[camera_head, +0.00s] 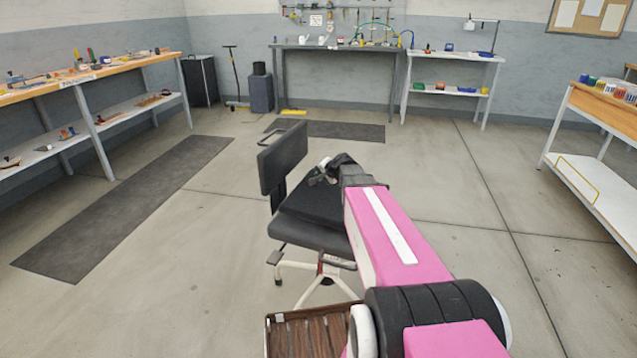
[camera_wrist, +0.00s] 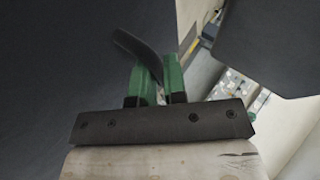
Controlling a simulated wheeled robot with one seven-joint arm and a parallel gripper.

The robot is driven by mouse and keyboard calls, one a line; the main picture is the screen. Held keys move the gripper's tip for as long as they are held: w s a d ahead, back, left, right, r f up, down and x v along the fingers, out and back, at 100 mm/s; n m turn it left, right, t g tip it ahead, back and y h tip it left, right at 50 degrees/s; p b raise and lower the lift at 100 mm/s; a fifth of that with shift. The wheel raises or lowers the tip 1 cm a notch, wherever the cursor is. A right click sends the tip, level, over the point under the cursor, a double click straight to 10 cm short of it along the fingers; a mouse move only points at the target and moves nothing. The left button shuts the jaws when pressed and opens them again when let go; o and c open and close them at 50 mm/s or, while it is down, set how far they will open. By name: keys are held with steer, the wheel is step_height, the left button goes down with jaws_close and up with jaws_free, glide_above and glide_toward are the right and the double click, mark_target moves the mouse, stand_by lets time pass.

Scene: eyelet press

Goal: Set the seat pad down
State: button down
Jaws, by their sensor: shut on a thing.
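The black seat pad (camera_head: 312,205) is over the seat of an office chair (camera_head: 308,236) in the head view. It looks tilted, and I cannot tell whether it rests fully on the seat. In the wrist view, a dark surface, seemingly the pad (camera_wrist: 60,60), fills the left side. My gripper (camera_wrist: 158,75) has green fingers closed around a black curved strip (camera_wrist: 138,50), which looks like the pad's strap or handle. In the head view my gripper (camera_head: 328,172) is beside the pad, partly hidden by my pink arm.
The chair's upright backrest (camera_head: 282,158) stands close to the left of my gripper. A brown slatted crate (camera_head: 300,335) is at the front. Workbenches line the left (camera_head: 90,75), back (camera_head: 340,48) and right (camera_head: 605,108). Open floor surrounds the chair.

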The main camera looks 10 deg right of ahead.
steer(key=shift+w+a, duration=0.15)
steer(key=shift+w, duration=0.15)
steer(key=f, duration=0.2)
steer(key=shift+w+a+f, duration=0.15)
steer(key=shift+w+f, duration=0.15)
steer(key=shift+f, duration=0.5)
steer(key=c, duration=1.2)
jaws_free()
steer(key=shift+o, duration=0.2)
step_height(320, 180, up, 7)
glide_above(333, 192)
steer(key=shift+s+r, duration=0.1)
steer(key=shift+r, duration=0.05)
